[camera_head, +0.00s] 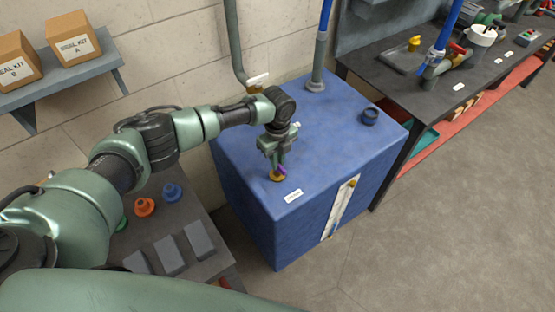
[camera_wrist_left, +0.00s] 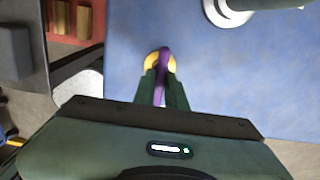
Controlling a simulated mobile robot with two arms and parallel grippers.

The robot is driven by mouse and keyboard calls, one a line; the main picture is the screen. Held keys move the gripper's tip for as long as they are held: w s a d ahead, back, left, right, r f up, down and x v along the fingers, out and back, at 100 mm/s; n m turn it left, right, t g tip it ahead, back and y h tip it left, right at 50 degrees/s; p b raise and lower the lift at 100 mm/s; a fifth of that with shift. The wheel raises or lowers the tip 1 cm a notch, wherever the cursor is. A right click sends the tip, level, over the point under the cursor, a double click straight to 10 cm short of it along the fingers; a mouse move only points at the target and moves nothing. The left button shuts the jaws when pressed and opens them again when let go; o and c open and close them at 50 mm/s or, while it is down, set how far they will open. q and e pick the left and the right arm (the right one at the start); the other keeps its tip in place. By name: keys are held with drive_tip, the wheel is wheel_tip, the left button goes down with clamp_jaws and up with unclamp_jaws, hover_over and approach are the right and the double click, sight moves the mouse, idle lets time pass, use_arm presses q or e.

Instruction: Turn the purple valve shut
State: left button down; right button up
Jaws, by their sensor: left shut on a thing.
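The purple valve handle (camera_head: 282,170) sits on a brass fitting (camera_head: 275,177) on top of the blue tank (camera_head: 337,118), near its front left edge. My left gripper (camera_head: 277,166) reaches down over it from above and is shut on the handle. In the left wrist view the purple handle (camera_wrist_left: 162,72) stands between the two dark fingers, with the brass fitting (camera_wrist_left: 150,60) showing behind it. The fingers hide part of the handle. A small white label (camera_head: 293,195) lies on the tank just in front of the valve. My right gripper is not in view.
A white-handled valve (camera_head: 258,80) on a grey pipe and a second pipe (camera_head: 317,75) rise at the tank's back. A dark ring (camera_head: 370,116) stands at its right. A dark workbench (camera_head: 420,80) is to the right, a low table (camera_head: 165,240) to the left. The right floor is clear.

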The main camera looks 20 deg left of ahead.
use_arm(q)
drive_tip(key=n+p, duration=0.1)
drive_tip(key=n, duration=0.4)
drive_tip(key=shift+r+p, duration=0.1)
drive_tip(key=shift+p, duration=0.25)
drive_tip(key=n+p, duration=0.1)
drive_tip(key=n, duration=0.2)
drive_tip(key=shift+n, duration=0.4)
drive_tip(key=n+p, duration=0.2)
drive_tip(key=n, duration=0.3)
drive_tip(key=shift+n+p, duration=0.8)
drive_tip(key=shift+n, duration=1)
drive_tip(key=c, duration=1.5)
unclamp_jaws()
drive_tip(key=shift+o, duration=0.2)
